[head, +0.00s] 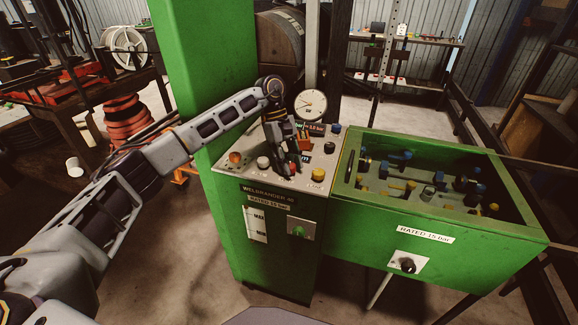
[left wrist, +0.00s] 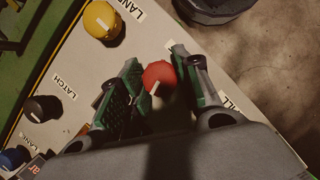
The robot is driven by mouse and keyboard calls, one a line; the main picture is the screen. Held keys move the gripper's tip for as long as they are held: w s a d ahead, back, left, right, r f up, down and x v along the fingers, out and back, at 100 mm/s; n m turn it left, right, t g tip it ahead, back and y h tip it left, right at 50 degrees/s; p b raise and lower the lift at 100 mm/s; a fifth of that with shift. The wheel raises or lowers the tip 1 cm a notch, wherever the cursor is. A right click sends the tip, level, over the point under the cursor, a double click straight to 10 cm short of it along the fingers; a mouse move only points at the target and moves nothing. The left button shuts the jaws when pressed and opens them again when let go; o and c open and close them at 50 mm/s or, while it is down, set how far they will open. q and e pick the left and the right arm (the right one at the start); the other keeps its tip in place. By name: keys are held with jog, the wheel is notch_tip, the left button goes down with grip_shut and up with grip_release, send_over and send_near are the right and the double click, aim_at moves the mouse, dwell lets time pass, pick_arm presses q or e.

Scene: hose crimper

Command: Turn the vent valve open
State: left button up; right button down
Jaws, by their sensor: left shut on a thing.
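My left gripper (head: 287,172) reaches down onto the sloped control panel (head: 225,172) in the head view. In the left wrist view its two fingers (left wrist: 156,84) are shut on a round red knob (left wrist: 158,74) with a pale mark on top. That knob is hidden by the gripper in the head view. The label beside it is mostly covered by a finger, and I cannot read the word "vent" anywhere. My right gripper is not in view.
Yellow (left wrist: 102,18), black (left wrist: 42,108) and blue (left wrist: 14,157) knobs stand on the panel near the gripper. An orange knob (head: 235,158) and a pale knob (head: 263,162) sit left. A gauge (head: 310,105) rises behind. A green bin (head: 450,258) adjoins right.

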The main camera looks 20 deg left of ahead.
pick_arm(q)
jog(key=shift+m+g+y+b, duration=0.3)
jog(key=shift+m+y+b, duration=0.1)
jog(key=shift+m, duration=1)
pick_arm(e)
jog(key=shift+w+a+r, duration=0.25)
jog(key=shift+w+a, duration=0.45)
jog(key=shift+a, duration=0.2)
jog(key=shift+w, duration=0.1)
pick_arm(q)
jog(key=o, duration=1)
jog(key=shift+w+r, duration=0.15)
jog(key=shift+r, duration=0.1)
jog(key=v, duration=1.1)
jog(key=shift+w, duration=0.2)
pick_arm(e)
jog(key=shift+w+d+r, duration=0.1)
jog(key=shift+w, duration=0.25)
